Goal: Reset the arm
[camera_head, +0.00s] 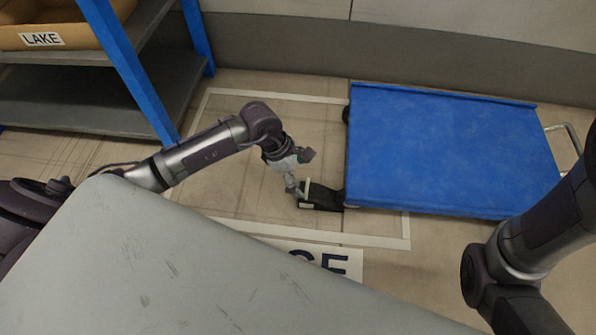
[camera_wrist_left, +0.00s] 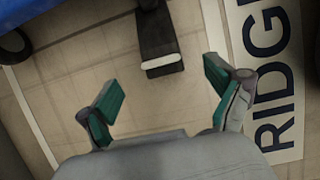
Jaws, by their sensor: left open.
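My left arm reaches in from the left in the head view. Its gripper (camera_head: 302,172) is over the floor, just left of the blue cart (camera_head: 450,150). In the left wrist view the gripper (camera_wrist_left: 162,80) is open, its two green-padded fingers wide apart with nothing between them. A black bar with a pale end (camera_wrist_left: 157,38) lies beyond the fingertips; in the head view this black piece (camera_head: 325,197) sits at the cart's near left corner. My right arm shows at the right edge of the head view, its gripper out of the picture.
A blue-framed shelf rack (camera_head: 130,70) stands at the upper left with a tan crate labelled LAKE (camera_head: 75,38). A grey surface (camera_head: 170,270) fills the lower left foreground. A floor label (camera_head: 345,262), partly hidden, reads RIDG in the wrist view (camera_wrist_left: 270,75). White lines mark the floor.

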